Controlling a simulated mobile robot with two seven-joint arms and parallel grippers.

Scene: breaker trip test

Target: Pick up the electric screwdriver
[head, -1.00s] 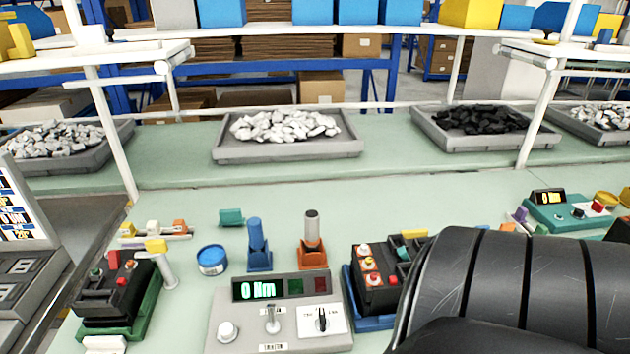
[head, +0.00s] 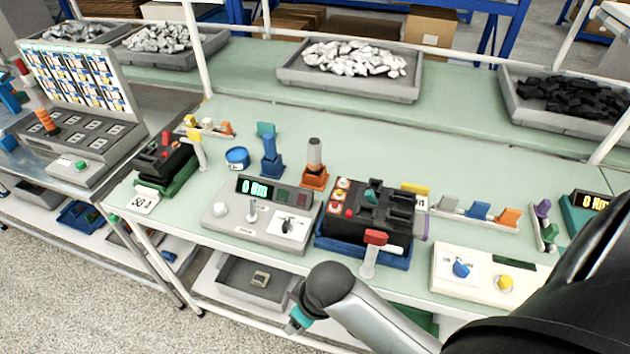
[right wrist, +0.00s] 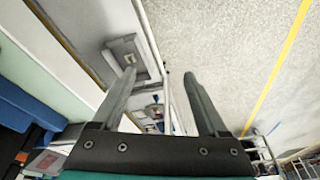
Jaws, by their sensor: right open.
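Two upright tools stand in holders on the green bench. One is a blue tool (head: 269,147) in a blue holder. The other is a grey-topped tool (head: 314,152) in an orange holder (head: 315,178). I cannot tell which is the electric screwdriver. My right gripper (right wrist: 160,82) is open and empty in the right wrist view, over the floor and lower shelf beside the bench. In the head view its wrist is low in front of the bench edge, with the fingers not clearly visible. My left gripper is not in view.
A grey torque tester (head: 262,212) reading 0 Nm stands in front of the tools. A black breaker fixture (head: 368,215) on a blue base is to its right. A blue round tin (head: 237,158) is left of the tools. A grey bin (head: 258,282) sits on the lower shelf.

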